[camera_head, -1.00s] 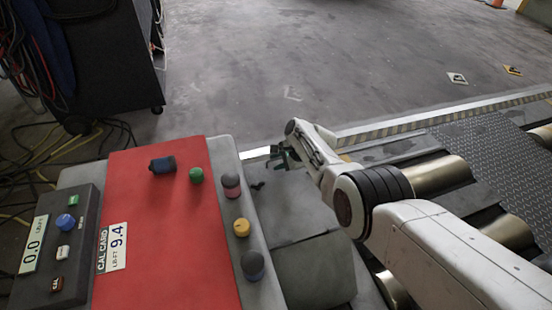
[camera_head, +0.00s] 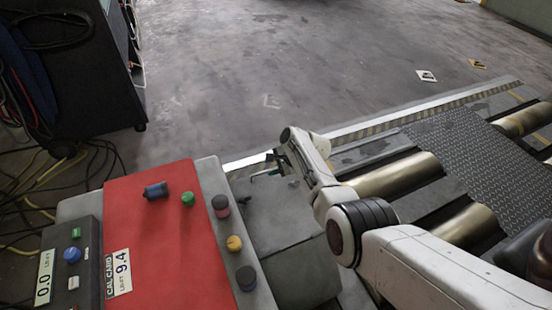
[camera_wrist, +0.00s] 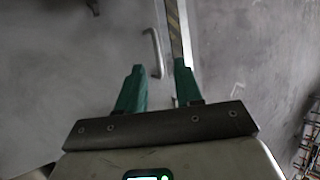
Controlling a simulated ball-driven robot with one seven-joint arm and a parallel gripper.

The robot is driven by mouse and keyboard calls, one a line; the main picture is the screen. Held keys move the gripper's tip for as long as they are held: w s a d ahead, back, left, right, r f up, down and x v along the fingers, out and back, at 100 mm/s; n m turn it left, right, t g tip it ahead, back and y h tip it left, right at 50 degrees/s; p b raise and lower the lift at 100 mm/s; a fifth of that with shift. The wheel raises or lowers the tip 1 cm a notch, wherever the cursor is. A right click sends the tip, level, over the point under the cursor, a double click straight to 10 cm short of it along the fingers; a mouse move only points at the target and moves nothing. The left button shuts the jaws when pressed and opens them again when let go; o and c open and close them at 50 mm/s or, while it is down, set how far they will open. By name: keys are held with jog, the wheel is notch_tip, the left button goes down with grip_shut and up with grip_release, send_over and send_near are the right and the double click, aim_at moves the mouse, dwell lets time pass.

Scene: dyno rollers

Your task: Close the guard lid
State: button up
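The guard lid appears to be the plain grey panel (camera_head: 278,208) of the box right of the red console (camera_head: 165,240); I cannot tell how far it stands open. My gripper (camera_head: 268,172) is over the far end of this grey panel, with its green fingers partly hidden by the wrist. In the wrist view, the gripper (camera_wrist: 160,76) is open, with its two green fingers apart. A grey bar handle (camera_wrist: 153,52) lies ahead, between the fingertips in the picture, not gripped.
The console has several coloured knobs, including a yellow one (camera_head: 234,243). Metal rollers (camera_head: 398,175) and a tread plate (camera_head: 480,150) lie at right. A black cabinet (camera_head: 85,70) and cables stand at left.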

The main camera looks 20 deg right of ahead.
jog(key=p+v, duration=0.2)
jog(key=v, duration=0.1)
jog(key=shift+s, duration=0.55)
jog(key=shift+c, duration=0.5)
